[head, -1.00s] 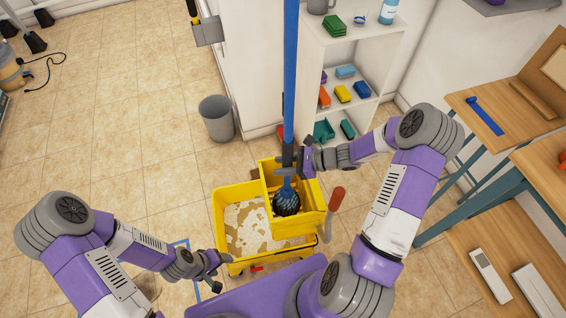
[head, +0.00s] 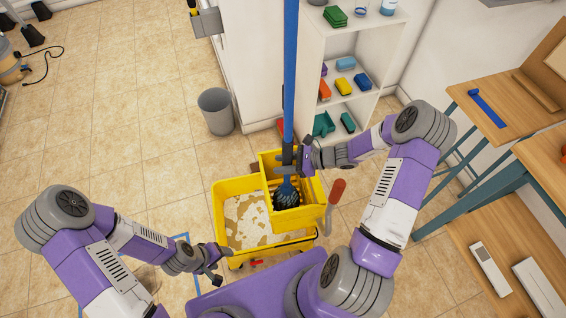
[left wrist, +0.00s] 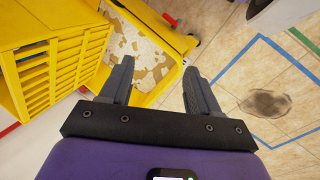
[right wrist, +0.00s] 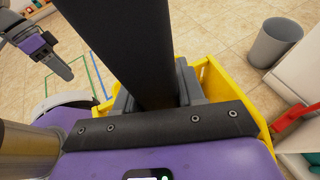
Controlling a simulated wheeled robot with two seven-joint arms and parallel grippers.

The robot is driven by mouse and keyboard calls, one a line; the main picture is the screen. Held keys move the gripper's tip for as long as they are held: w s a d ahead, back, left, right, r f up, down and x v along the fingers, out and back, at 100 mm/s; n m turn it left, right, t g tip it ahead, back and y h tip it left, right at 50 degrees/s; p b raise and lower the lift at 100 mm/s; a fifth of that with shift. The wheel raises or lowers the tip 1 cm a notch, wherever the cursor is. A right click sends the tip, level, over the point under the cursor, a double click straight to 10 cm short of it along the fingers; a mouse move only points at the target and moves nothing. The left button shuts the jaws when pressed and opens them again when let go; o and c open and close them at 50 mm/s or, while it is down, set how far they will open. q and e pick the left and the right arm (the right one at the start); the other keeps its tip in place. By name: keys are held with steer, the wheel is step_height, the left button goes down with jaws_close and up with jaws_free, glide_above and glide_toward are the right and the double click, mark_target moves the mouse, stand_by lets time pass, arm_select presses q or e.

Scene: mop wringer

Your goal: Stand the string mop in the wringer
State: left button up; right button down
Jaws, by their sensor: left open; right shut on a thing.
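The string mop stands nearly upright in the head view, with a long blue handle (head: 290,75), a dark section low on it and a blue-black string head (head: 287,194). The string head appears inside the opening of the yellow wringer (head: 314,189); whether it rests on the bottom is hidden. My right gripper (head: 289,160) is shut on the mop's dark lower section, which fills the middle of the right wrist view (right wrist: 140,50). My left gripper (head: 216,275) is open and empty beside the bucket's near left corner; its spread fingers show in the left wrist view (left wrist: 155,85).
The wringer sits on a yellow bucket (head: 228,190) holding murky, patchy water. A red-gripped lever (head: 337,190) sticks up at its right. A grey bin (head: 216,110) stands behind. A white shelf (head: 365,55) is behind right, wooden benches (head: 500,120) further right. Floor at left is open.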

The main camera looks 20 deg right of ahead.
steer(key=shift+f, duration=0.35)
stand_by(0.5)
steer(key=c, duration=0.6)
jaws_free()
steer(key=p+v, duration=0.2)
steer(key=v, duration=0.5)
steer(key=shift+s+d+p, duration=0.15)
steer(key=shift+d+p, duration=0.1)
steer(key=shift+p, duration=0.1)
steer(key=shift+r, duration=0.1)
steer(key=s+d, duration=0.4)
steer(key=d, duration=0.3)
steer(key=shift+p, duration=0.35)
steer(key=shift+w, duration=0.1)
